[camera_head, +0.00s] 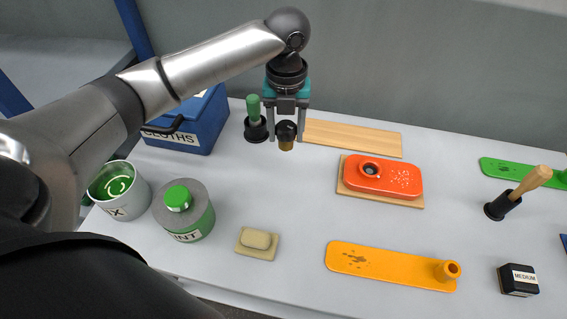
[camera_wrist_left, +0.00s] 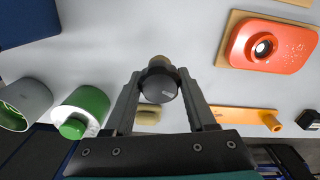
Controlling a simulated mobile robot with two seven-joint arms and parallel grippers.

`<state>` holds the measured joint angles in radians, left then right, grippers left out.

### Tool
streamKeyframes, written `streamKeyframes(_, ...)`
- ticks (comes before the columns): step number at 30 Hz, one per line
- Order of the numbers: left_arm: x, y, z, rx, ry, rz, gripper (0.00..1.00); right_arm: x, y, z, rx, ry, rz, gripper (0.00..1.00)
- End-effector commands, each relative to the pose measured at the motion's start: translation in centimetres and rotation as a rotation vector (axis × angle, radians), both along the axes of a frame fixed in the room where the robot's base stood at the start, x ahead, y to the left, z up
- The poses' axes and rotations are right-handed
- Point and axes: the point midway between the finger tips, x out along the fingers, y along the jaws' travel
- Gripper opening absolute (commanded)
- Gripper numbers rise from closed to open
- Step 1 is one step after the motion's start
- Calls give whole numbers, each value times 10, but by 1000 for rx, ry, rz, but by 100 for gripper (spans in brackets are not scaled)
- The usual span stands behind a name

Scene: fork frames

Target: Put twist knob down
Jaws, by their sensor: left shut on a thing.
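The twist knob (camera_head: 286,130) is a dark round knob with a pale line on its top and a brass-coloured lower part. My left gripper (camera_head: 286,127) is shut on it, fingers pointing down, near the back of the table. In the left wrist view the knob (camera_wrist_left: 159,84) sits between the two fingertips (camera_wrist_left: 158,88). Whether its base touches the table is hard to tell. A red-orange block (camera_head: 405,181) with a dark round socket lies on a wooden board (camera_head: 352,190), right of the gripper. My right gripper is not in view.
A green-handled tool (camera_head: 253,108) stands just left of the gripper, and a plain wooden board (camera_head: 350,136) lies right of it. The white table's middle is clear.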

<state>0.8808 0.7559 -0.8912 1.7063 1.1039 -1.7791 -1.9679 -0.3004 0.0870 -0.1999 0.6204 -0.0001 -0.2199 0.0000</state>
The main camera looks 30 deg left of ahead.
Motion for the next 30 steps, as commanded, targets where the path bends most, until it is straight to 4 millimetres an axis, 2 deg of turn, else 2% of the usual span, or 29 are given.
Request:
streamKeyframes(1, -1, 0, -18, 0, 5, 1, 0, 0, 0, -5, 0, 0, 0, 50)
streamKeyframes(3, -1, 0, -34, 1, 4, -1, 0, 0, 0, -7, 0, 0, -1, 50)
streamKeyframes(7, 0, 0, -56, 0, 1, -1, 0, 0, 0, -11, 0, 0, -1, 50)
streamKeyframes(14, 0, 0, -72, -1, 0, -2, 0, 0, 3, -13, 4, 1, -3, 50)
streamKeyframes(21, 0, -1, -106, -1, 0, -1, 0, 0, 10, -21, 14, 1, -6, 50)
streamKeyframes(30, 0, 0, -108, 0, -1, -2, 0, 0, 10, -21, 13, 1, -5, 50)
